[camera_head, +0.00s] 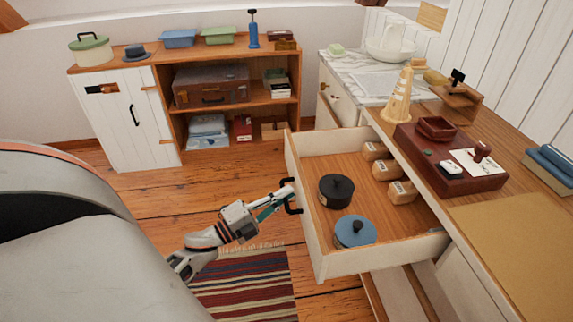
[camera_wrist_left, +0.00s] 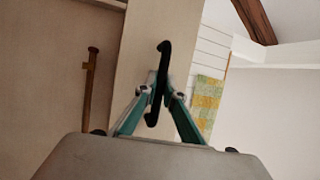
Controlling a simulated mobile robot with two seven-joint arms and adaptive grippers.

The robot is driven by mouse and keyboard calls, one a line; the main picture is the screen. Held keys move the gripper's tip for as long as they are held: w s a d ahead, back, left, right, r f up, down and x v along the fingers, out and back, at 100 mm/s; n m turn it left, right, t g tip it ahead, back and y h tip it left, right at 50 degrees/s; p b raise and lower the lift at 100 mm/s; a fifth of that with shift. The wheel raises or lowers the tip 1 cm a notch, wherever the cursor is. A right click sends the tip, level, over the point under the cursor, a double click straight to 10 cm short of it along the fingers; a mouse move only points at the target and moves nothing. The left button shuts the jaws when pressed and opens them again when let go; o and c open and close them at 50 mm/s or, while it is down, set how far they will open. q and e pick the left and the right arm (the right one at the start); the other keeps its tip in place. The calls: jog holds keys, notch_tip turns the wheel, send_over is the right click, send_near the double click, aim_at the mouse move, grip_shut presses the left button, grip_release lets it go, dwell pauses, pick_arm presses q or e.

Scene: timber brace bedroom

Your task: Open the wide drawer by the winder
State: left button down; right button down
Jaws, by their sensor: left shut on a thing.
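The wide drawer (camera_head: 310,230) stands pulled out from under the wooden desk top, with a white front and a wood-coloured floor. Inside lie a black round lidded pot (camera_head: 336,190), a blue round lidded pot (camera_head: 355,231) and several tan labelled blocks (camera_head: 387,169). My left gripper (camera_head: 284,196) is shut on the black drawer handle (camera_head: 292,197) at the drawer's front. In the left wrist view the fingers (camera_wrist_left: 158,92) close around the dark handle (camera_wrist_left: 163,60). My right gripper is in neither view.
The desk top (camera_head: 478,130) holds a dark red box (camera_head: 450,165), a yellow tower-like object (camera_head: 398,97) and blue books (camera_head: 550,165). A white cabinet with shelves (camera_head: 125,115) stands at the back left. A striped rug (camera_head: 245,285) lies on the floor beside the drawer.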

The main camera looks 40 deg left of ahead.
pick_arm(q)
jog(key=c, duration=2.1)
grip_release()
jog(key=shift+c, duration=0.2)
jog(key=v, duration=1.2)
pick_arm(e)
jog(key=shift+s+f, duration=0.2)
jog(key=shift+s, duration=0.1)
